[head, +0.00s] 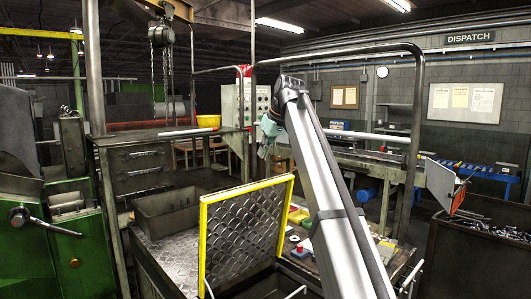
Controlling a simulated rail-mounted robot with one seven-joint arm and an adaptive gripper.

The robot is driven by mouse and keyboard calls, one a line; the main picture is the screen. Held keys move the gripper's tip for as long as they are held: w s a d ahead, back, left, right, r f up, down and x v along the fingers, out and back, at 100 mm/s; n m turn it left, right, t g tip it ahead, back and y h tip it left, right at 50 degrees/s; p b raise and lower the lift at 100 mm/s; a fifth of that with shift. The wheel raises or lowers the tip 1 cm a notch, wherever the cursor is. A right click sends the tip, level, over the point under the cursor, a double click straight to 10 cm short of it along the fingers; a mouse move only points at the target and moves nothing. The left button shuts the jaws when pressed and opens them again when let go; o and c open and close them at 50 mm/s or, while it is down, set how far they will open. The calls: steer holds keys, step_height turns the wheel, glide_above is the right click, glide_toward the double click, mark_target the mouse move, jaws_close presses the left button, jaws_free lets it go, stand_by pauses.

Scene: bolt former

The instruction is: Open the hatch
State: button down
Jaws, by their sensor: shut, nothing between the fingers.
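The hatch (240,228) is a diamond-plate panel with a yellow frame. It stands raised, close to upright, above a dark opening at the bottom of the head view. My gripper (264,150) is small and far off, above and behind the hatch's top edge, at the end of my grey arm. It is shut and empty, and looks clear of the hatch. The fingertips are too small to make out well. My arm passes in front of the area to the right of the hatch.
A grey open bin (165,212) sits left of the hatch on diamond-plate floor. A green machine (50,245) stands at the left, a workbench (140,165) behind the bin. A metal guard rail (420,110) arches around the right. A bin of bolts (480,250) is at the far right.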

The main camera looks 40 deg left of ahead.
mark_target(264, 186)
step_height(264, 186, down, 7)
steer(key=p, duration=0.2)
steer(key=shift+f+p, duration=0.1)
steer(key=shift+p, duration=0.3)
steer(key=shift+f, duration=0.2)
steer(key=shift+d, duration=0.1)
